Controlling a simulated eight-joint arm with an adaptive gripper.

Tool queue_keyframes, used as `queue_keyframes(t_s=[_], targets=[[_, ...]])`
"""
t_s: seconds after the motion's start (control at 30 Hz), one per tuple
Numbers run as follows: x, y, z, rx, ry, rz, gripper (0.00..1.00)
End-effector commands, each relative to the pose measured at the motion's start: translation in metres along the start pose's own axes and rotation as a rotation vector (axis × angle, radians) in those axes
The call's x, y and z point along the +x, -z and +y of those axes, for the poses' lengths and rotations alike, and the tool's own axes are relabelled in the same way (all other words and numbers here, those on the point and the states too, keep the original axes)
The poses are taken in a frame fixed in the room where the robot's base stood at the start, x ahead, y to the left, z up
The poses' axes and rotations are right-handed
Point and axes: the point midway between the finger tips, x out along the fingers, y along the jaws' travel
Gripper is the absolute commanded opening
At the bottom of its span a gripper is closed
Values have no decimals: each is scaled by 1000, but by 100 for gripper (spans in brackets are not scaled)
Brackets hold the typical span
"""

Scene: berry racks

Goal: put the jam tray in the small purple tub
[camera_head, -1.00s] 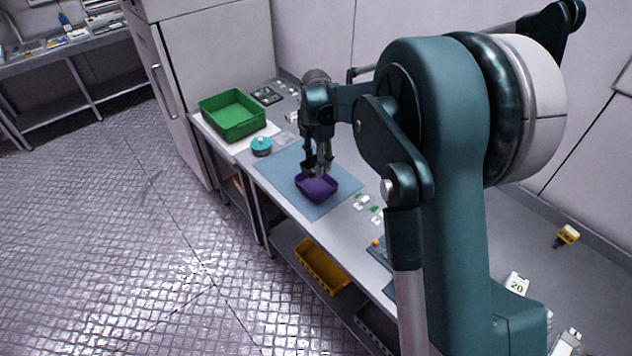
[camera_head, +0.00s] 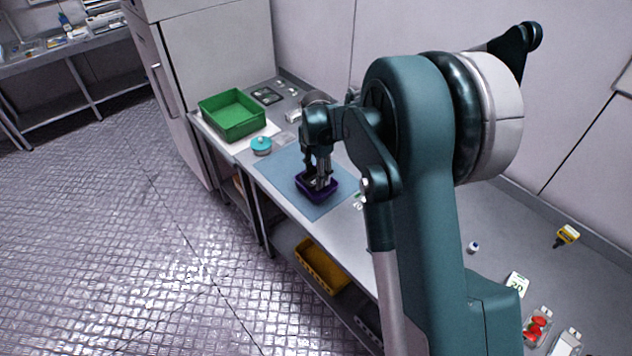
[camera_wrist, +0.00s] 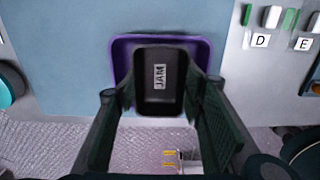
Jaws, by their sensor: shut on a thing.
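The small purple tub (camera_head: 327,195) stands on the blue mat, and its rim (camera_wrist: 123,50) shows around the jam tray in the wrist view. The black jam tray (camera_wrist: 159,99), with a white JAM label, is between the fingers of my gripper (camera_wrist: 160,112). My gripper is shut on the tray. In the head view my gripper (camera_head: 318,182) reaches down into the tub. The tray is over or inside the tub opening; how deep it sits is hard to tell. The tub's near side is hidden by the tray and fingers.
A blue mat (camera_head: 283,167) lies under the tub. A green crate (camera_head: 232,126) and a teal round container (camera_head: 261,145) stand to the left. Label cards D and E (camera_wrist: 260,40) lie right of the mat. A yellow crate (camera_head: 322,266) is on the shelf below.

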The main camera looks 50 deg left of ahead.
Motion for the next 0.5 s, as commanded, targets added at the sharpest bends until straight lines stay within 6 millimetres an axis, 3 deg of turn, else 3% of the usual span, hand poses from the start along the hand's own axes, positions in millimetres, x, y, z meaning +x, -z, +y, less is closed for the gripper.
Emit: queue_keyframes(t_s=[0.23, 0.5], targets=[[26, 0, 0, 0, 0, 0, 26], [32, 0, 0, 0, 0, 0, 26]])
